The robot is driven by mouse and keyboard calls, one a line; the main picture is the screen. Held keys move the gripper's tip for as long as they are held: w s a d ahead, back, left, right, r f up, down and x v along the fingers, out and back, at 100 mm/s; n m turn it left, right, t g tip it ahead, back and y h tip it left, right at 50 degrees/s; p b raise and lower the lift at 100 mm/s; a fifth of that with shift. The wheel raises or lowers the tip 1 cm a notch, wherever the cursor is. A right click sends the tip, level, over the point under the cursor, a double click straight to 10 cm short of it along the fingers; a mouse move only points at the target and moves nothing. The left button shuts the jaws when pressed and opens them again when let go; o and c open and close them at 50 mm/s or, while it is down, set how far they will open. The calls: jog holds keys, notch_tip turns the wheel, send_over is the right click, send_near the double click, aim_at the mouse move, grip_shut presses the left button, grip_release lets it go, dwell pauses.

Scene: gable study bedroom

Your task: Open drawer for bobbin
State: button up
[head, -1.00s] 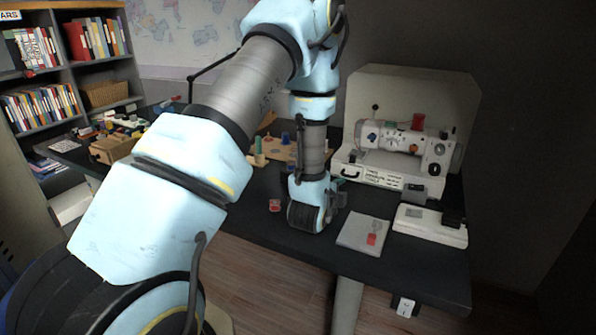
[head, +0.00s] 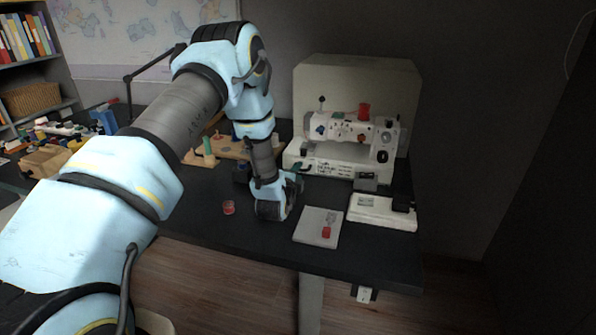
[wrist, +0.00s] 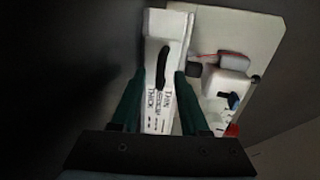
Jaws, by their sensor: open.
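A white sewing machine (head: 340,132) stands on the dark table. The black handle on the white front of its base shows in the wrist view (wrist: 162,68), beside a printed thin-to-thick label. I take this front as the drawer; no open gap shows. My gripper (head: 294,183) is low in front of the machine's left end. In the wrist view my gripper (wrist: 157,82) is open, its two dark green fingers either side of the handle's line, with nothing between them. Whether they reach the handle is unclear. A red bobbin-like piece (head: 229,207) lies on the table to the left.
A grey pad (head: 308,226) with a red item (head: 326,232) lies right of my gripper. A white device (head: 378,212) sits farther right. A wooden board with spools (head: 226,147) is behind my arm. The table's front edge is close.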

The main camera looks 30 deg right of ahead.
jog(key=shift+w+d, duration=0.15)
jog(key=shift+w, duration=0.05)
grip_shut()
dwell(0.3)
dwell(1.1)
